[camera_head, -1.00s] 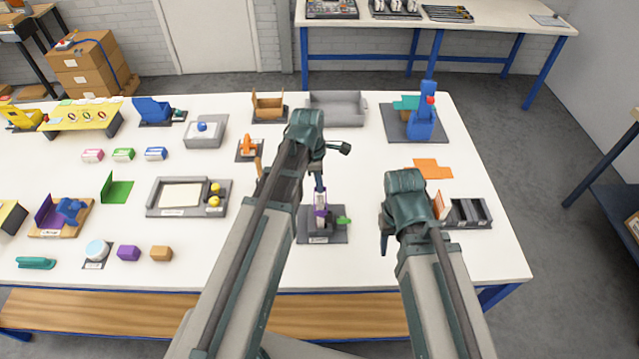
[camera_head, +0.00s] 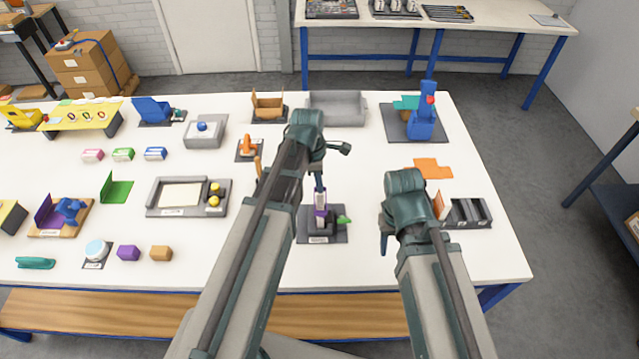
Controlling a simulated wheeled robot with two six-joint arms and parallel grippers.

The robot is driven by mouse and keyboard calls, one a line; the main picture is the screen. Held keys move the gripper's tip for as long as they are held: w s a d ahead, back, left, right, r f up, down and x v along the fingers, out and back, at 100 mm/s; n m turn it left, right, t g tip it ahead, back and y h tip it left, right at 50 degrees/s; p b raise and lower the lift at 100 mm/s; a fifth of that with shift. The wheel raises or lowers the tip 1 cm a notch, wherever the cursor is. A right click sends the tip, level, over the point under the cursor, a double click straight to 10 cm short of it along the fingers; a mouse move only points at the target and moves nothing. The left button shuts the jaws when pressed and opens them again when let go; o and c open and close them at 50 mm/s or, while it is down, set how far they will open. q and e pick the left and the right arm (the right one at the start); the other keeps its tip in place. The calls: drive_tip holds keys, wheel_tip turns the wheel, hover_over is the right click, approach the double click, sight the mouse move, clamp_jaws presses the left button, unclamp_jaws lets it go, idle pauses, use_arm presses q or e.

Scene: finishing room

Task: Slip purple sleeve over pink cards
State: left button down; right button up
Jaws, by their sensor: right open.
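A small dark stand (camera_head: 335,237) on the table, front centre, holds an upright white piece with purple on it (camera_head: 320,210). The purple part looks like the sleeve, but I cannot tell whether it is around cards. No pink cards show clearly in the stand. My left gripper (camera_head: 319,188) points down right above this piece, at or touching its top. Its fingers are too small and hidden to tell if they grip. My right gripper (camera_head: 384,246) is open, pointing down over the table to the right of the stand, apart from it.
A green part (camera_head: 344,219) sticks out at the stand's right. A slotted dark tray (camera_head: 468,213) and orange sheet (camera_head: 432,168) lie at the right. Pink-and-white (camera_head: 92,155), green and blue packs lie at the left. Bare table surrounds the stand's front.

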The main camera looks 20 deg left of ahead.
use_arm(q)
drive_tip(key=shift+f+b, duration=0.4)
drive_tip(key=c, duration=1)
unclamp_jaws()
drive_tip(key=shift+s, duration=0.1)
drive_tip(key=shift+c, duration=0.2)
drive_tip(key=shift+o, duration=1)
drive_tip(key=shift+r, duration=0.1)
wheel_tip(320, 180, up, 3)
drive_tip(key=p, duration=0.3)
drive_tip(key=shift+r+p, duration=0.2)
drive_tip(key=shift+p, duration=0.15)
drive_tip(key=shift+r+p, duration=2.25)
